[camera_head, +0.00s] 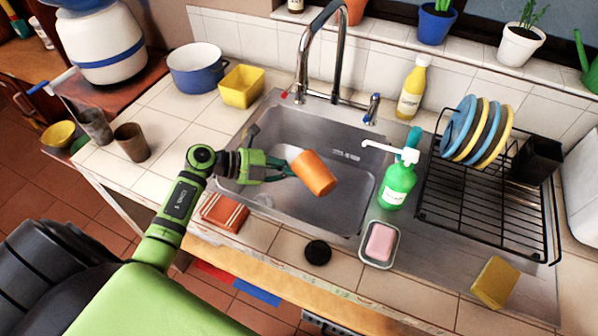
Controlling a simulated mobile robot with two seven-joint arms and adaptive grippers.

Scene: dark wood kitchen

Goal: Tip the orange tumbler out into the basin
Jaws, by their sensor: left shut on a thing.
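The orange tumbler (314,173) is held above the metal basin (345,207) in the head view. My right gripper is not in view.
A green soap bottle (398,184) stands at the basin's right rim. The chrome faucet (304,60) rises behind the basin. A soap dish (379,246), black plug (318,252) and folded cloth (224,212) lie along the front. A dish rack (470,205) stands right.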

